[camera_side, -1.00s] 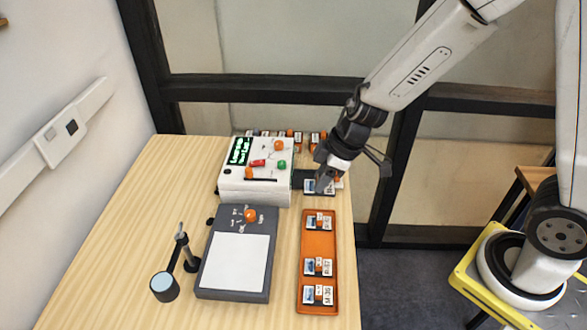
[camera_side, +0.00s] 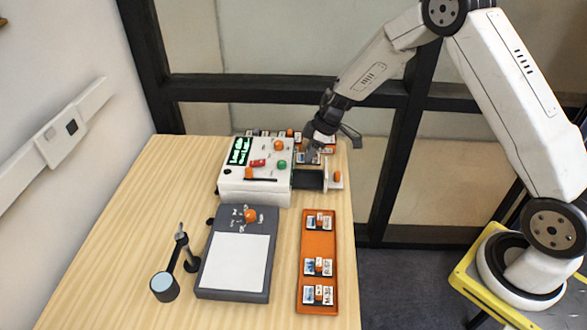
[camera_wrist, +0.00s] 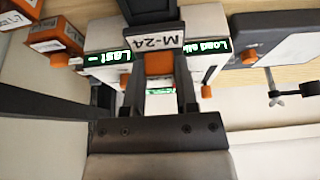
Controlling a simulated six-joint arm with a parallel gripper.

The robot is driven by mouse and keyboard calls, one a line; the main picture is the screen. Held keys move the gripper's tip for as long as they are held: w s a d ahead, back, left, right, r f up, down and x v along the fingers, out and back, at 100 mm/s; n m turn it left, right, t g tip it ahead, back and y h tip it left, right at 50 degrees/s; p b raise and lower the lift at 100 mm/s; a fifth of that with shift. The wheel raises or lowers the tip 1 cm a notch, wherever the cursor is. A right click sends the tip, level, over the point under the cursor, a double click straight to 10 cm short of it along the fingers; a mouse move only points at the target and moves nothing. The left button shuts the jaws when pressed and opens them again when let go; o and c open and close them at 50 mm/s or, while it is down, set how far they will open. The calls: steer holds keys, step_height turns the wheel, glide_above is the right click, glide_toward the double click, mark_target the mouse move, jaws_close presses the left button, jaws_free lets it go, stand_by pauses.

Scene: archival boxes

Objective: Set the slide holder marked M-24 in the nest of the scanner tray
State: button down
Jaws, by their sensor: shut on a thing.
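The slide holder marked M-24 (camera_wrist: 153,42) is between the fingers of my gripper (camera_wrist: 158,92), its label upside down in the wrist view. My gripper is shut on its orange grip (camera_wrist: 159,64). In the side view my gripper (camera_side: 311,150) is at the back right of the white scanner (camera_side: 257,186), and the holder (camera_side: 306,159) shows just below it, partly hidden. The dark scanner tray (camera_side: 309,181) sticks out of the scanner's right side and looks bare. The holder appears raised behind or above it; the exact gap cannot be told.
An orange tray (camera_side: 318,245) with 3 more slide holders lies in front. A grey light pad (camera_side: 235,264) and a magnifier on a stand (camera_side: 165,286) are to its left. Several orange labelled boxes (camera_side: 290,134) stand behind the scanner. An orange knob (camera_side: 336,175) sits at the tray's right end.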

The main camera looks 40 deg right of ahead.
mark_target(315, 157)
steer(key=shift+w+d+f, duration=0.35)
steer(key=shift+d+f, duration=0.05)
steer(key=shift+d, duration=0.2)
steer(key=shift+f, duration=0.15)
steer(key=shift+f, duration=1.35)
steer(key=shift+f, duration=0.15)
steer(key=shift+f, duration=0.75)
steer(key=shift+f, duration=0.25)
steer(key=shift+f, duration=0.5)
steer(key=shift+f, duration=0.4)
stand_by(0.7)
